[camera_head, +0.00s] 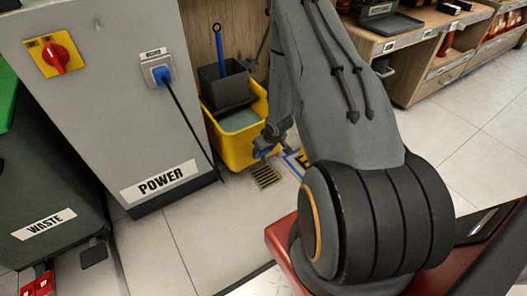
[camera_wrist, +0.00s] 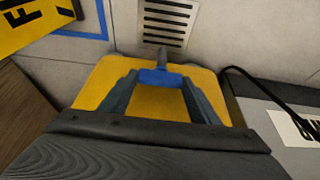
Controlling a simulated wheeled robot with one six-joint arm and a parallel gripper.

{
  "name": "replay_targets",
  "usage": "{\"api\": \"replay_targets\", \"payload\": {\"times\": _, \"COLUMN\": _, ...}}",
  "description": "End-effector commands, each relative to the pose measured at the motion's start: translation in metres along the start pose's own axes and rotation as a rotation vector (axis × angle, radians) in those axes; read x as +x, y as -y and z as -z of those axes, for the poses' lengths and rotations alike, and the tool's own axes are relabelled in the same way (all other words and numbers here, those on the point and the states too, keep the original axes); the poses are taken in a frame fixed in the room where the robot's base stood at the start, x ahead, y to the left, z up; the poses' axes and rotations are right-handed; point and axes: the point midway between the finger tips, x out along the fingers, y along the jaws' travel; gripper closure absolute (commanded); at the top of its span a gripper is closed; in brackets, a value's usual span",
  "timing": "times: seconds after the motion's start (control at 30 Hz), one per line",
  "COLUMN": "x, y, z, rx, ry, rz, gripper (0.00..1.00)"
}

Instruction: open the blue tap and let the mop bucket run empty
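The yellow mop bucket (camera_head: 234,150) stands on the floor beside the grey power cabinet, with grey-green water (camera_head: 240,119) in it. My gripper (camera_head: 266,146) reaches down at the bucket's front right side. In the wrist view, the blue tap (camera_wrist: 161,77) sits on the bucket's yellow wall (camera_wrist: 155,104), its grey spout (camera_wrist: 162,57) pointing towards the floor drain. My gripper (camera_wrist: 160,80) has one finger at each end of the blue handle, which lies crosswise to the spout. I cannot tell whether the fingers press on it. No running water shows.
A floor drain (camera_head: 265,176) lies just in front of the bucket; it also shows in the wrist view (camera_wrist: 167,22). A black wringer (camera_head: 224,88) with a blue handle (camera_head: 219,48) sits on the bucket. The power cabinet (camera_head: 125,110) and its hanging cable are close on the left.

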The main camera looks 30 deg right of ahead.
Motion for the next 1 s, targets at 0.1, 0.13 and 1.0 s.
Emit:
{"api": "replay_targets", "payload": {"times": 0.1, "x": -0.0001, "y": 0.0, "z": 0.0, "rx": 0.0, "ry": 0.0, "rz": 0.0, "gripper": 0.66}}
{"api": "replay_targets", "payload": {"times": 0.13, "x": -0.0001, "y": 0.0, "z": 0.0, "rx": 0.0, "ry": 0.0, "rz": 0.0, "gripper": 0.66}}
{"api": "replay_targets", "payload": {"times": 1.0, "x": 0.0, "y": -0.0009, "z": 0.0001, "rx": -0.123, "ry": 0.0, "rz": 0.051, "gripper": 0.29}}
